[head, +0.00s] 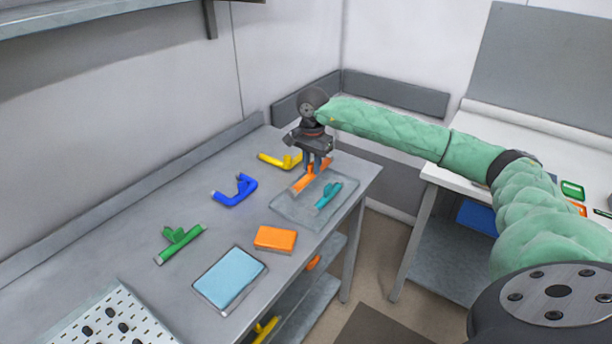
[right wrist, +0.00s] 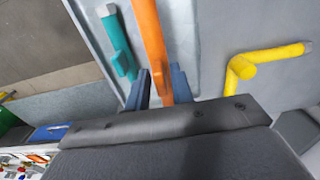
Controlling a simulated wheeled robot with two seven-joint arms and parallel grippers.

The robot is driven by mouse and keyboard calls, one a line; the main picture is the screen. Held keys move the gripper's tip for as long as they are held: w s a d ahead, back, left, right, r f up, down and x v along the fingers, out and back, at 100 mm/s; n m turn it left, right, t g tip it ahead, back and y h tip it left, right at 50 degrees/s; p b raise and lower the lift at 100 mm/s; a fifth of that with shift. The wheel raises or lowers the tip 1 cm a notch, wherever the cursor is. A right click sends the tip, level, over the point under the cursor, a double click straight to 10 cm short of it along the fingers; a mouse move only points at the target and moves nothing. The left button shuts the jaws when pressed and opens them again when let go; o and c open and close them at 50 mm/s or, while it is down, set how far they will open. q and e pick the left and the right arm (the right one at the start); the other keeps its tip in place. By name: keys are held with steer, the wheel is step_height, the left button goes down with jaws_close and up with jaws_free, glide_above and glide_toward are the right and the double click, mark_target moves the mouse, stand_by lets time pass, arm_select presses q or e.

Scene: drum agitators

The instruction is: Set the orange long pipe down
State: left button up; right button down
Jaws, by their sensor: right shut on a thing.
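The orange long pipe (head: 304,183) is at the far end of the grey table, over the left part of a shallow grey tray (head: 287,213). My right gripper (head: 315,168) points down and is shut on the pipe. In the right wrist view the pipe (right wrist: 151,45) runs between the two blue-grey fingers (right wrist: 160,90). Whether the pipe touches the tray floor or hangs just above it, I cannot tell. A teal pipe (head: 327,195) lies in the tray to the right, apart from the orange one; it also shows in the right wrist view (right wrist: 120,50). My left gripper is not in view.
A yellow pipe (head: 279,160) lies close left of my gripper. A blue pipe (head: 235,190), green pipe (head: 180,242), orange block (head: 275,239) and light-blue pad (head: 230,278) are nearer. A wall borders the left.

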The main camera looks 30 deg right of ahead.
steer(key=shift+w+a+f, duration=0.55)
steer(key=shift+w+f, duration=0.1)
steer(key=shift+w, duration=0.2)
steer(key=shift+f, duration=0.25)
step_height(320, 180, down, 3)
steer(key=shift+s+f, duration=0.1)
steer(key=shift+f, duration=0.15)
steer(key=c, duration=1.2)
jaws_free()
steer(key=shift+b, duration=0.3)
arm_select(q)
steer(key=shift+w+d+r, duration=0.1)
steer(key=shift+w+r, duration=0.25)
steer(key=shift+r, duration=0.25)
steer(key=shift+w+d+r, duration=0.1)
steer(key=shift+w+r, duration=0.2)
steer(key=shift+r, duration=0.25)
